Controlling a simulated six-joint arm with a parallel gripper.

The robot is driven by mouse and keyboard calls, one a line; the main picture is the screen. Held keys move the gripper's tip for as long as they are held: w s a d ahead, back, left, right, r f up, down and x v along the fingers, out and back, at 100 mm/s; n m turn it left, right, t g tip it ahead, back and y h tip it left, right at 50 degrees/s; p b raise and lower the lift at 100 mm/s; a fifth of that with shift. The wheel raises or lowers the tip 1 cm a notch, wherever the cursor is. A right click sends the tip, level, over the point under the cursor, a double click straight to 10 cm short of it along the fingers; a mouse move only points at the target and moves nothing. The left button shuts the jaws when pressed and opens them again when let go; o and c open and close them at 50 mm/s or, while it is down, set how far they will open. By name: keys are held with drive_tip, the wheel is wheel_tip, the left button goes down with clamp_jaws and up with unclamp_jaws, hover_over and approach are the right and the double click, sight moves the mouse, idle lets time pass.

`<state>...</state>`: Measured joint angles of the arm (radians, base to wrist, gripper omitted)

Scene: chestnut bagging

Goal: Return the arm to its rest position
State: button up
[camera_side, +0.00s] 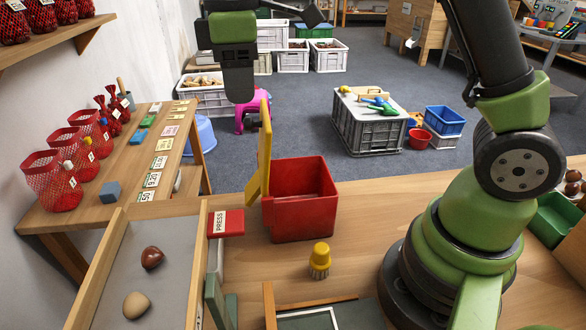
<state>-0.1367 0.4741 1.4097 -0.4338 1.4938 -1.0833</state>
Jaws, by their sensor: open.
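My gripper (238,92) hangs pointing down at the upper middle, high above the workbench and behind the red bin in the picture. It is seen edge-on, is open, and has nothing visible in it. My green and black arm rises from its base on the right and runs out of the top of the frame. A shiny brown chestnut (152,257) and a paler tan one (136,305) lie apart in the grey wooden-sided tray (188,238) at the lower left.
A red bin (302,228) with an upright yellow board (264,150) stands on the bench beside a red PRESS block (228,223). A yellow brush (320,258) stands in front. Red net bags (50,182) line the left table. Bare bench lies right of the bin.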

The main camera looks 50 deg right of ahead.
drive_tip(key=shift+r, duration=0.8)
drive_tip(key=shift+s+r, duration=0.2)
drive_tip(key=s+d+r+m+t+y, duration=0.1)
drive_tip(key=s+m+t, duration=0.2)
drive_tip(key=s+m, duration=0.3)
drive_tip(key=s+d+r+m+t+y, duration=0.1)
drive_tip(key=s+m+t, duration=0.3)
drive_tip(key=s, duration=0.9)
drive_tip(key=m, duration=0.3)
drive_tip(key=shift+r, duration=0.4)
